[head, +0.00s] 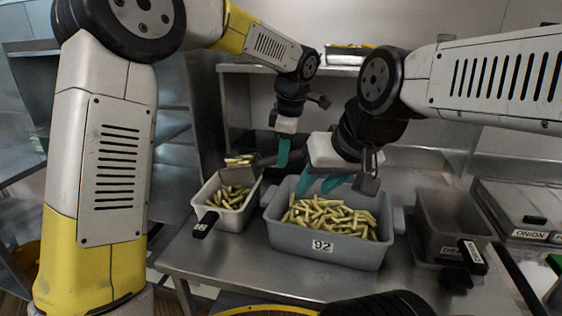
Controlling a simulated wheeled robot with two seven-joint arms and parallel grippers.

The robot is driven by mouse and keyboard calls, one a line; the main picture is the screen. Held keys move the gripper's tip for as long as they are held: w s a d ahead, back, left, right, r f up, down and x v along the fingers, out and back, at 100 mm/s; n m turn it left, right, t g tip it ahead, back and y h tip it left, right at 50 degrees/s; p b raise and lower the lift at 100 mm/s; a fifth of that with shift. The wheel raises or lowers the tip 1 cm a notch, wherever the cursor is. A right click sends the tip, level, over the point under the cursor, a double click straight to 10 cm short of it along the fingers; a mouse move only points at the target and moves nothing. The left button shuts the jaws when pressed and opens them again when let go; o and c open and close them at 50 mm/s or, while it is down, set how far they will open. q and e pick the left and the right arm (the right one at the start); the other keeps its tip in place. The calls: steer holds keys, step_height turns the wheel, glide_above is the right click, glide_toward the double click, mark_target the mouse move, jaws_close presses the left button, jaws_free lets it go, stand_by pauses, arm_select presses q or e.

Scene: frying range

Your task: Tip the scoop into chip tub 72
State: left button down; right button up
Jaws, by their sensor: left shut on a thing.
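My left gripper (283,153) is shut on the handle of a grey scoop (237,174). The scoop is over the back of a smaller metal tub (254,197) at left, with some chips (238,160) showing at it. That tub holds chips and has a dark tag whose number I cannot read surely. A larger grey tub (284,243), its label reading 92, stands in the middle with many chips (330,217). No label reading 72 is visible. My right gripper (319,184) is over the back of the larger tub, its teal fingers apart and empty.
A dark grey bin (452,230) with a tag partly reading DRA stands at right. Beyond it are lidded containers, one labelled ONION (528,234). A shelf (240,69) crosses the back. The steel counter (215,262) is clear at front left.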

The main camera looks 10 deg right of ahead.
arm_select(q)
steer(key=w+a+r+g+h, duration=0.2)
steer(key=w+a+r+h, duration=0.1)
steer(key=a+r+h, duration=0.3)
steer(key=shift+a+r+n, duration=0.3)
steer(key=shift+a+r, duration=0.45)
steer(key=shift+r, duration=0.2)
steer(key=shift+w, duration=0.1)
